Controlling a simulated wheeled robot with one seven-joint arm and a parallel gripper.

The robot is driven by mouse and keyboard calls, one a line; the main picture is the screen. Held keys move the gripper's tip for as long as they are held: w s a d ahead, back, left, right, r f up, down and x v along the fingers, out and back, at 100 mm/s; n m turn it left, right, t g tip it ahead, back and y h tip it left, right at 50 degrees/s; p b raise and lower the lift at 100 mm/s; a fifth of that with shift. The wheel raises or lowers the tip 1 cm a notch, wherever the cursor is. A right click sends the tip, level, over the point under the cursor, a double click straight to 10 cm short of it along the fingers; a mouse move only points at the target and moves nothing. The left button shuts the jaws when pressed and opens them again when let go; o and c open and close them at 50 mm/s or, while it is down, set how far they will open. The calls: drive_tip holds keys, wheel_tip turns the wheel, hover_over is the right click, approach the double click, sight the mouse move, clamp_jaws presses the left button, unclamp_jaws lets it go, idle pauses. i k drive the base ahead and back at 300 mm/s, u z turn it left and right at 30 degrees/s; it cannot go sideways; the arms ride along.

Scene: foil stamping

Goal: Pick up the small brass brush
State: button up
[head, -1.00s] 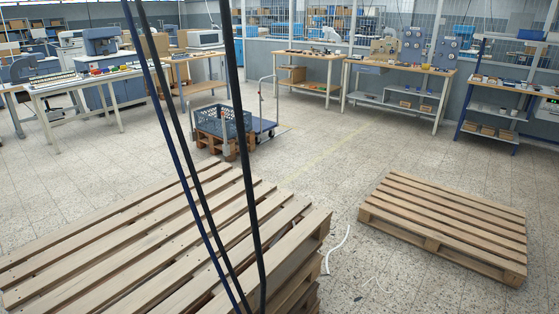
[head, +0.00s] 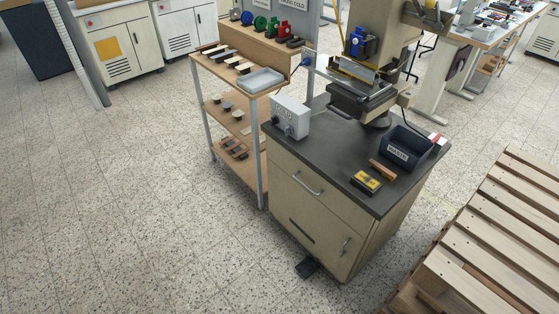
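A small brush-like item with an orange-brown body (head: 382,170) lies on the dark top of the stamping cabinet (head: 340,150). It looks like the brass brush, but its bristles are too small to make out. It lies between a yellow and dark box-like item (head: 366,182) and a dark bin labelled WASTE (head: 406,148). My gripper is not in view.
The stamping press (head: 368,75) stands at the back of the cabinet. A grey control box (head: 290,117) sits at its left corner. A wooden shelf rack (head: 235,125) adjoins on the left. Wooden pallets (head: 500,240) lie at right. The floor at front left is clear.

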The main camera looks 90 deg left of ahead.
sight(385, 172)
drive_tip(key=u, duration=2.95)
drive_tip(key=i, duration=1.65)
